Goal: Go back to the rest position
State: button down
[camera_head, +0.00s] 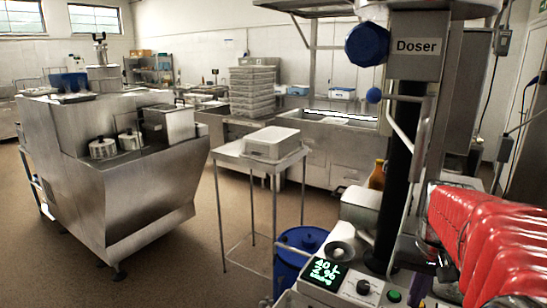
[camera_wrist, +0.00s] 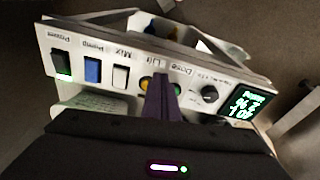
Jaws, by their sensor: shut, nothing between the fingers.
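My gripper (camera_wrist: 161,82) shows in the wrist view as two dark purple fingers closed together, empty. It is in front of a white control panel (camera_wrist: 130,62), which appears upside down. The fingers partly overlap the panel near a yellow button (camera_wrist: 146,84); I cannot tell whether they touch it. The panel also has black, blue and white switches, a black knob (camera_wrist: 209,94) and a lit green display (camera_wrist: 247,104).
In the head view, a machine labelled Doser (camera_head: 416,46) stands at the right, by a red ribbed object (camera_head: 500,245). A small steel table (camera_head: 262,165) holds a light tray (camera_head: 271,143). A blue drum (camera_head: 290,262) stands below. Brown floor is clear at the centre left.

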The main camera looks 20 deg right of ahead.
jog(key=s+a+n+t, duration=0.1)
jog(key=a+n, duration=0.3)
jog(key=a, duration=1)
jog(key=s+a+r+n+t+y, duration=0.1)
jog(key=s+a+n+t, duration=0.1)
jog(key=a, duration=1.2)
jog(key=shift+s+r+n+t, duration=0.15)
jog(key=shift+s+n+t, duration=0.1)
jog(key=shift+n+t, duration=0.65)
